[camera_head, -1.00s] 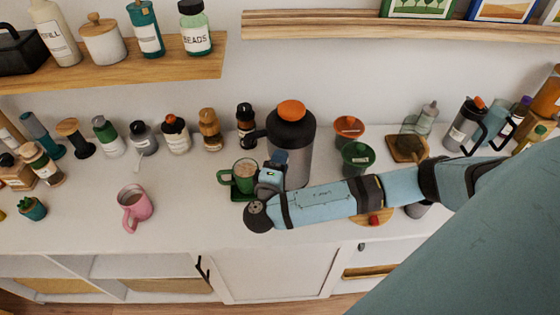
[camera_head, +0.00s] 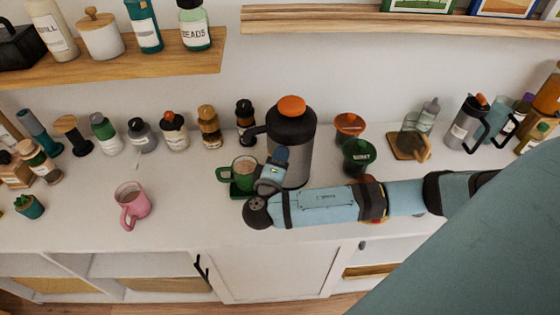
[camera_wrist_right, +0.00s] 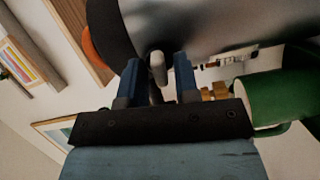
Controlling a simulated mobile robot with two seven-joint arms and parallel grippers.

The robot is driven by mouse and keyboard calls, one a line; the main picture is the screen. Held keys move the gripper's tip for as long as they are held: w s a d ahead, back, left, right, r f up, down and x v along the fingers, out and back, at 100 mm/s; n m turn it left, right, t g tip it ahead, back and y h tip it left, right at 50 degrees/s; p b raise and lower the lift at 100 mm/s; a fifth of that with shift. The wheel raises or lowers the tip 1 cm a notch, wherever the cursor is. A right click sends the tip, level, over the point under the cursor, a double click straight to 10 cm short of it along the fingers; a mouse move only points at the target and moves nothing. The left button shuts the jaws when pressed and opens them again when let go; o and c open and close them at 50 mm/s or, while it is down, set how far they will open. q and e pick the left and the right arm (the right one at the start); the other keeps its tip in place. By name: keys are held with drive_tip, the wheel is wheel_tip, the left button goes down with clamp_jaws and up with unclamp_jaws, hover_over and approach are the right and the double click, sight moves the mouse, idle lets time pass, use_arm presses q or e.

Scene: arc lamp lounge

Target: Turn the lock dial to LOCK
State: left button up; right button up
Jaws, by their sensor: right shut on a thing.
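A dark grey flask (camera_head: 296,157) with a black shoulder and an orange top (camera_head: 292,106) stands upright on the white counter. In the right wrist view its curved grey body (camera_wrist_right: 225,22) fills the top. My right gripper (camera_head: 281,158) is at the flask's front left side. In the right wrist view the two blue fingers of my right gripper (camera_wrist_right: 158,66) are shut on a small grey knob (camera_wrist_right: 157,68), which I take to be the lock dial. Its markings and pointer are not readable. My left gripper is not in view.
A green mug (camera_head: 243,171) stands close left of my right gripper. A pink mug (camera_head: 133,204) is farther left. Several bottles line the wall. The front left counter is mostly clear.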

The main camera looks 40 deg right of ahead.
use_arm(q)
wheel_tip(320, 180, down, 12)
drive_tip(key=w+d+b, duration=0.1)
drive_tip(key=b, duration=1.8)
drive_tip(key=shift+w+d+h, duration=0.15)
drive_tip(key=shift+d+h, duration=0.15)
use_arm(e)
drive_tip(key=shift+m, duration=7.3)
drive_tip(key=o, duration=0.6)
drive_tip(key=shift+r, duration=0.1)
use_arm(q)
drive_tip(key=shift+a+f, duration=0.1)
